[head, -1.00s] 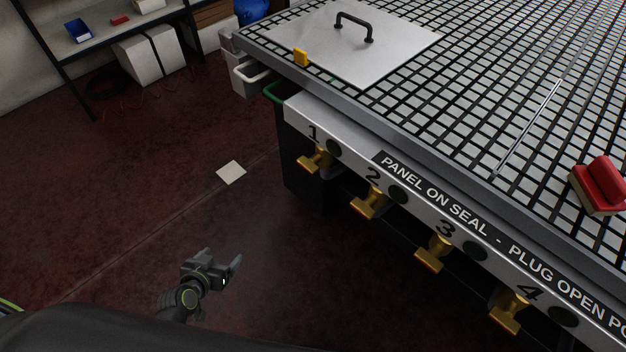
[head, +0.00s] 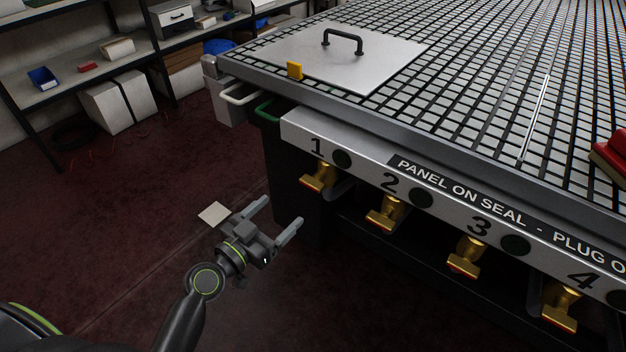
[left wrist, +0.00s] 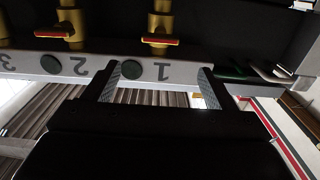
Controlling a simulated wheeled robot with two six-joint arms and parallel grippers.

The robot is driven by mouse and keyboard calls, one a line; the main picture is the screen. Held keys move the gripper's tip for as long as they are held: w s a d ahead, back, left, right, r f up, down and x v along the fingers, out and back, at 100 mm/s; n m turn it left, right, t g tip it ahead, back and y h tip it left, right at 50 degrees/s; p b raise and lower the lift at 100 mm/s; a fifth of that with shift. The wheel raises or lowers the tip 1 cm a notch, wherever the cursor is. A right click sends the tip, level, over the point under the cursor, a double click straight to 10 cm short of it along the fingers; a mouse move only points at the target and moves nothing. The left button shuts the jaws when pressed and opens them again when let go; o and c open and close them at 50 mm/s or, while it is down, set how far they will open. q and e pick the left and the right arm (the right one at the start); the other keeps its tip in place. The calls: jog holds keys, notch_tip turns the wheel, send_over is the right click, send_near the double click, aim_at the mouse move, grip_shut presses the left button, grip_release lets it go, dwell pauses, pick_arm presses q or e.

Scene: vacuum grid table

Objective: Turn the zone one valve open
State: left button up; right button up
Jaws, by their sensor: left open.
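The zone one valve (head: 319,178) is a brass valve with a flat handle, under the number 1 on the front panel of the table (head: 297,128). It also shows in the left wrist view (left wrist: 160,28), upside down, with its red-edged handle (left wrist: 160,41) lying crosswise. My left gripper (head: 280,217) is open and empty, below and to the left of this valve and apart from it. Its two fingers (left wrist: 157,80) show in the left wrist view with the number 1 label between them. My right gripper is not in view.
Similar brass valves two (head: 386,213), three (head: 467,257) and four (head: 560,305) follow to the right. A grey panel with a black handle (head: 343,41) lies on the grid table. A red block (head: 612,155) is at the right. Open floor lies around my left gripper.

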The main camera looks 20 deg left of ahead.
aim_at(309, 185)
pick_arm(q)
jog(key=p+x, duration=0.1)
jog(key=x, duration=1)
jog(key=shift+w, duration=0.15)
jog(key=shift+w+d+f, duration=0.1)
jog(key=shift+w+d, duration=0.15)
jog(key=shift+w, duration=0.35)
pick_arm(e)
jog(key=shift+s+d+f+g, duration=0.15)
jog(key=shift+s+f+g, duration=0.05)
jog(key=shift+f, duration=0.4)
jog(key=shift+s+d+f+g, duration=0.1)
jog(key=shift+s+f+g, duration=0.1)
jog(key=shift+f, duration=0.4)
pick_arm(q)
jog(key=c, duration=1)
